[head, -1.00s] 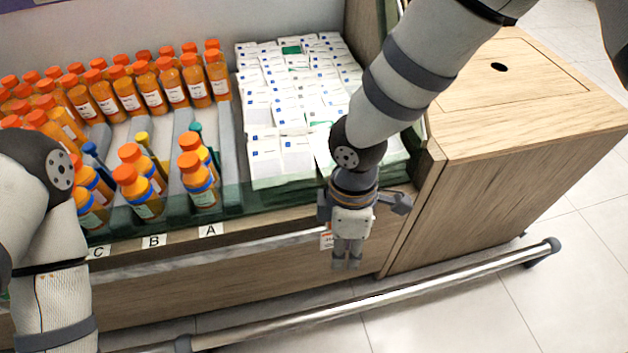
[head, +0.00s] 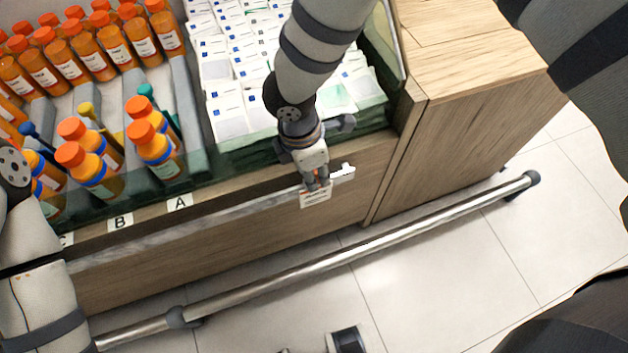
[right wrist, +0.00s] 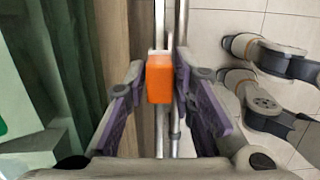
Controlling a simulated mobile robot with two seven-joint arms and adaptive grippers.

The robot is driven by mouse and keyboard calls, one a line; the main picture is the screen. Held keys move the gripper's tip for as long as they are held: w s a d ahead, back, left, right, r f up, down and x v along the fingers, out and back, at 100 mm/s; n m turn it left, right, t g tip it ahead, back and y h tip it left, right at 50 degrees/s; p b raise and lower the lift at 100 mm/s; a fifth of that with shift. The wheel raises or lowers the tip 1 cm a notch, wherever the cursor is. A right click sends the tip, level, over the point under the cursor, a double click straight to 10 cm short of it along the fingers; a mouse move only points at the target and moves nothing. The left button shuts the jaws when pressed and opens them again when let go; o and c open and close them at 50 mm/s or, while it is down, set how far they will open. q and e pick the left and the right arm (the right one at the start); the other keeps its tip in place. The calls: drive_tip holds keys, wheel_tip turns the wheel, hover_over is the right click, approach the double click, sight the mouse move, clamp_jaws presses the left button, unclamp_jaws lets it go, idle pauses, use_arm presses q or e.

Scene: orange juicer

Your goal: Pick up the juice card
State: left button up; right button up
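The juice card shows in the head view as a small white and orange card (head: 314,199) at the front of the wooden counter, just under my right gripper. In the right wrist view its orange face (right wrist: 159,79) sits between the two fingers. My right gripper (head: 318,184) is open, with its purple-padded fingers (right wrist: 160,85) on either side of the card and gaps visible. The gripper partly hides the card in the head view. My left arm shows at the left edge of the head view, but its gripper cannot be made out.
Orange-capped bottles (head: 155,150) stand in lanes at the left. White boxes (head: 232,120) fill the bin behind my right arm. A metal rail (head: 370,248) runs low in front of the counter. A wooden cabinet (head: 480,90) stands at the right; the floor in front is mostly clear.

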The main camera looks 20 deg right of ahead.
drive_tip(key=shift+r, duration=0.1)
drive_tip(key=shift+c, duration=0.5)
clamp_jaws()
drive_tip(key=shift+r, duration=0.1)
